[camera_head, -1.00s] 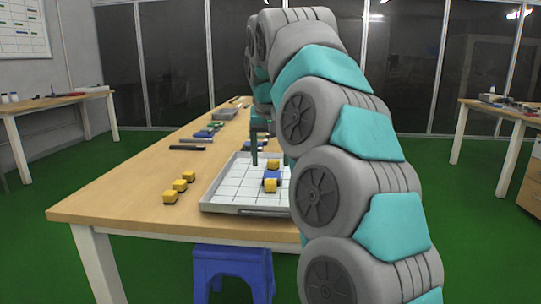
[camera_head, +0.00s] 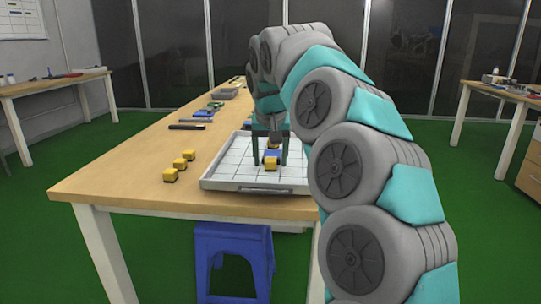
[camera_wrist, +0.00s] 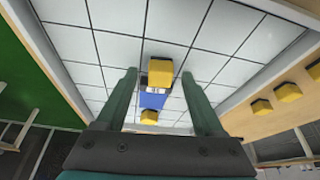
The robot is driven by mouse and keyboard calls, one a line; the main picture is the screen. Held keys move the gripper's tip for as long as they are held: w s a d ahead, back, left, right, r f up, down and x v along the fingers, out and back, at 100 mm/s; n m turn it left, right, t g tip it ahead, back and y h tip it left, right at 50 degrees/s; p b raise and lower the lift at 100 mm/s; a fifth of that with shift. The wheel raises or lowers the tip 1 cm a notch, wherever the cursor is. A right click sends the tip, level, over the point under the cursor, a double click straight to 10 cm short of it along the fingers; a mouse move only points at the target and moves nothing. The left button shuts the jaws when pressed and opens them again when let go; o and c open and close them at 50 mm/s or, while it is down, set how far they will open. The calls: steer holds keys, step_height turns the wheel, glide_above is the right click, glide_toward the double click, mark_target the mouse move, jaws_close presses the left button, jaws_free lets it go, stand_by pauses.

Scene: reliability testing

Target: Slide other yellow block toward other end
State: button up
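My gripper (camera_wrist: 164,92) is open, its two green fingers apart over the white gridded tray (camera_wrist: 190,20). In the wrist view a yellow block (camera_wrist: 160,72) lies between the fingertips, at one end of a blue block (camera_wrist: 152,100). Another yellow block (camera_wrist: 149,117) is at the blue block's other end, closer to my palm. In the head view the near yellow block (camera_head: 271,164) shows between the fingers (camera_head: 270,158), with the blue block partly hidden behind it. I cannot tell whether the fingers touch any block.
Three loose yellow blocks (camera_head: 179,163) stand in a row on the wooden table (camera_head: 140,190), left of the tray (camera_head: 225,185). A dark bar (camera_head: 187,127) and several small parts lie farther back. A blue stool (camera_head: 233,240) stands under the front edge.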

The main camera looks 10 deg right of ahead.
jaws_close()
stand_by(0.3)
steer(key=shift+o, duration=0.5)
jaws_free()
steer(key=shift+r, duration=0.1)
steer(key=v, duration=0.7)
steer(key=shift+r, duration=0.2)
steer(key=shift+s, duration=0.15)
